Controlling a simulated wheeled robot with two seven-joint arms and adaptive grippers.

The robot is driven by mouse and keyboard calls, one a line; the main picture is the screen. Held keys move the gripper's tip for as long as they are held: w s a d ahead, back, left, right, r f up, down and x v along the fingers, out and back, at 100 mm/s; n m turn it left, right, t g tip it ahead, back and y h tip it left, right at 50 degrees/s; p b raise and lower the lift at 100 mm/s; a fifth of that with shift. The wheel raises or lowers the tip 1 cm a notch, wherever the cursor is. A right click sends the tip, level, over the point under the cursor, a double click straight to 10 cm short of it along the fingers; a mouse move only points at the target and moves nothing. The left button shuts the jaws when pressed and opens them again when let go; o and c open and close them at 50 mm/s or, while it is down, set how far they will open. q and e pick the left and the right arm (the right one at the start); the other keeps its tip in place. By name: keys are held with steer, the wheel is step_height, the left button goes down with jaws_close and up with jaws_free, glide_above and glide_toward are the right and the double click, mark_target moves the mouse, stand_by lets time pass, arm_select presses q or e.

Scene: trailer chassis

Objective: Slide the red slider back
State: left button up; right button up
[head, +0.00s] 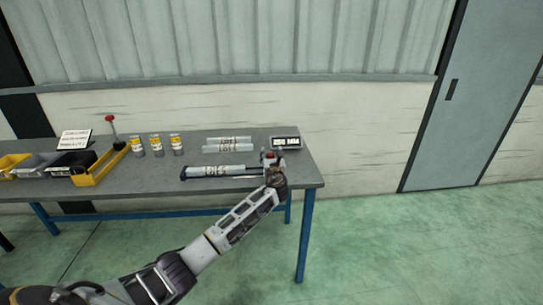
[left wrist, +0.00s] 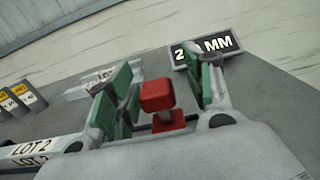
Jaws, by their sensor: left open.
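The red slider (left wrist: 158,97) is a red block on a red base, between the fingers of my left gripper (left wrist: 165,90) in the left wrist view. The fingers have green pads and stand apart on both sides of the block. I see a gap at the right finger; I cannot tell whether the left finger touches it. In the head view the red slider (head: 269,157) shows as a small red spot at the table's right end, with my left gripper (head: 272,165) over it, hiding most of it. My right gripper is not in view.
A dark display (head: 286,142) reading "MM" stands just behind the slider. Pale labelled tubes (head: 226,145) lie to the left on the grey table (head: 240,185). Cans (head: 157,145), a red-topped lever (head: 111,125) and bins (head: 42,162) stand further left.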

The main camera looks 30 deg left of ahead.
arm_select(q)
steer(key=shift+s, duration=0.15)
steer(key=v, duration=1.1)
steer(key=shift+s+d, duration=0.3)
steer(key=shift+d, duration=0.05)
steer(key=shift+f, duration=0.15)
stand_by(0.6)
